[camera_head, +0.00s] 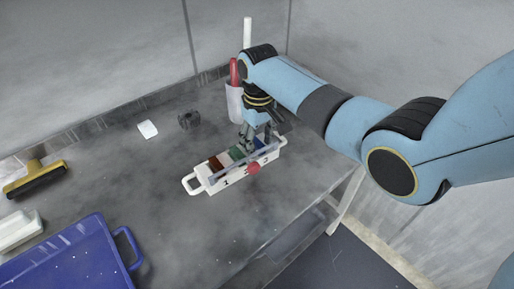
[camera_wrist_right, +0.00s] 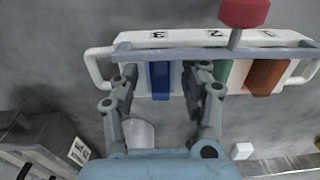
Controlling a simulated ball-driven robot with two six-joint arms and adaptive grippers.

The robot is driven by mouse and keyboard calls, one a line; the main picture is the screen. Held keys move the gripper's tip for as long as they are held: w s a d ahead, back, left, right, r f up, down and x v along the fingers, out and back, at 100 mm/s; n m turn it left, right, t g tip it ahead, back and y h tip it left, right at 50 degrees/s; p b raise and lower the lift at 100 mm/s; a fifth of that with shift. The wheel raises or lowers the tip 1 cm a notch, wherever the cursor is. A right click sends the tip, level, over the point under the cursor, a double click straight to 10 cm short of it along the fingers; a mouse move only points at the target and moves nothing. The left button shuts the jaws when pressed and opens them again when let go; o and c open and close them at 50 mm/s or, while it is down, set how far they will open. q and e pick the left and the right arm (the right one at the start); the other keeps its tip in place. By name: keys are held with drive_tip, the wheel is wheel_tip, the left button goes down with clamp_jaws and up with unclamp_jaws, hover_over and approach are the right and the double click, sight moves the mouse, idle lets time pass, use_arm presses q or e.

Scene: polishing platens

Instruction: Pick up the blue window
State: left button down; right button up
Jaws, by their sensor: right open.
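The blue window (camera_wrist_right: 160,80) stands in a white holder (camera_wrist_right: 104,66), beside a green window (camera_wrist_right: 227,72) and a brown-red window (camera_wrist_right: 266,76). In the head view the blue window (camera_head: 258,142) is partly hidden by my right gripper (camera_head: 255,138). My right gripper (camera_wrist_right: 160,84) is open, with one finger on each side of the blue window in the wrist view. I cannot tell whether the fingers touch it. A grey bar (camera_wrist_right: 200,53) with a red knob (camera_wrist_right: 245,12) runs along the holder. My left gripper is not in view.
A blue crate (camera_head: 128,247) stands at the front left, near a yellow-and-black tool (camera_head: 35,178) and white blocks (camera_head: 20,230). A light container with a red item (camera_head: 235,72) stands behind the holder.

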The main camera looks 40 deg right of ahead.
clamp_jaws()
